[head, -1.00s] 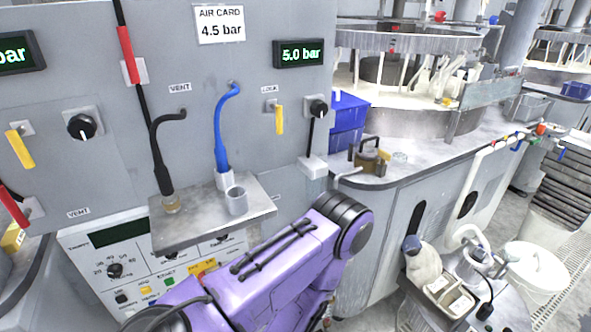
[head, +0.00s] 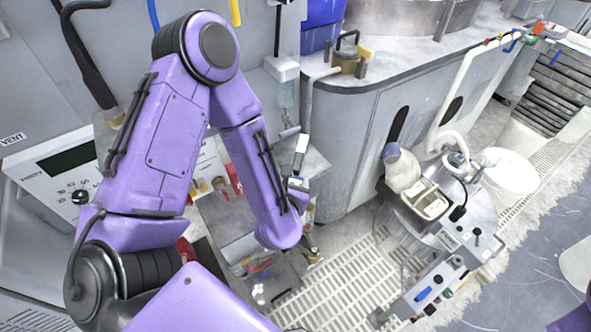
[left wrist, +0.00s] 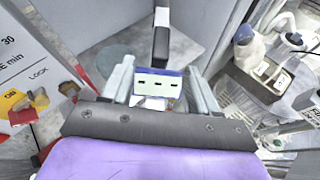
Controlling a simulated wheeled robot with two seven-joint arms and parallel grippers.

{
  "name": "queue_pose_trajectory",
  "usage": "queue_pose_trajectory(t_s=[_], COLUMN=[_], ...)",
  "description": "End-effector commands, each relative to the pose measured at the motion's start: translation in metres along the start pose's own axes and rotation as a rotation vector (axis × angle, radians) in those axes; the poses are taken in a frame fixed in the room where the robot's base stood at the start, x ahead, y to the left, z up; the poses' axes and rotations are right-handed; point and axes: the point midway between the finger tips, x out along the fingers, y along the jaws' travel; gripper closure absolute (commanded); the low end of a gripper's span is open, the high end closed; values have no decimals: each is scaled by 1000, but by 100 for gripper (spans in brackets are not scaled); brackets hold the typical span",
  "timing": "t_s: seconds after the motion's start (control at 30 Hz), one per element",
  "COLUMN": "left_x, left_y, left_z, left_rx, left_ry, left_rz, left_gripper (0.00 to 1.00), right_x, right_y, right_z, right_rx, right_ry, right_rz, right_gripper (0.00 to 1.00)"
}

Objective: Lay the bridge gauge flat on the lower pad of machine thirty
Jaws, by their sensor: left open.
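My left gripper (head: 300,165) is beyond the end of my purple forearm, beside the grey cabinet. In the left wrist view its two grey fingers (left wrist: 160,75) stand apart. A white and blue slotted block (left wrist: 156,88) shows between them; I cannot tell whether they touch it. A black and white bar (left wrist: 161,35) stands beyond the fingers. The machine panel (left wrist: 20,60) marked 30 is at the left. A grey round disc (left wrist: 112,56) lies partly hidden behind the fingers; I cannot tell whether it is the lower pad. I cannot identify the bridge gauge. My right gripper is not in view.
A brass-coloured piece with a black handle (head: 347,60) stands on the grey bench (head: 400,72). A cart (head: 440,205) with a bottle and tray is at the right. Floor grating (head: 345,265) lies open in front. A white bucket (head: 510,170) stands farther right.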

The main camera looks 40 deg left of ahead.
Motion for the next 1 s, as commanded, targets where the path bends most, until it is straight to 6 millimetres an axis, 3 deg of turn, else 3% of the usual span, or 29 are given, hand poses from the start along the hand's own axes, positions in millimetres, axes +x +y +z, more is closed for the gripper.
queue_pose_trajectory(t_s=[0.1,0.6,0.9,1.0], left_x=[15,95,105,105], left_y=[1,-1,-2,-2], left_z=[7,7,5,5], left_rx=[-64,-55,-55,-55], left_ry=[-15,-11,-11,-11], left_rz=[10,7,6,6], left_gripper=[40,40,40,73], right_x=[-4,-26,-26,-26], right_y=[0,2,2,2], right_z=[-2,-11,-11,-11], right_rx=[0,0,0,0], right_ry=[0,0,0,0], right_rz=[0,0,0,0], right_gripper=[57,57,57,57])
